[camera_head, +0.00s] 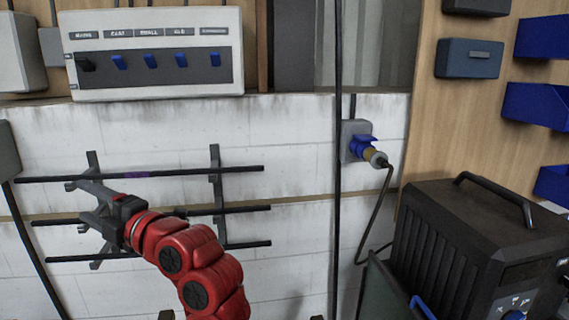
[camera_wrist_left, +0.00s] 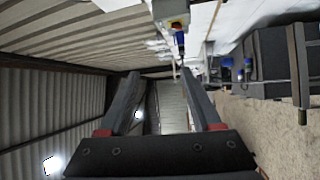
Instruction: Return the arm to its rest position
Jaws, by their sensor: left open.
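My left arm (camera_head: 190,262), red with black joints, rises from the bottom of the head view and bends to the left. Its dark gripper (camera_head: 84,206) is in front of the wall rack (camera_head: 240,209) of black horizontal bars; I cannot tell whether it touches the bars. In the left wrist view the two fingers of the gripper (camera_wrist_left: 160,85) stand apart, with nothing held between them. My right gripper is in neither view.
A white switch panel (camera_head: 155,85) with a row of switches is on the wall above. A blue plug sits in a wall socket (camera_head: 350,130) with a hanging cable. A black machine (camera_head: 440,245) stands at right. Blue bins (camera_head: 535,103) hang beyond it.

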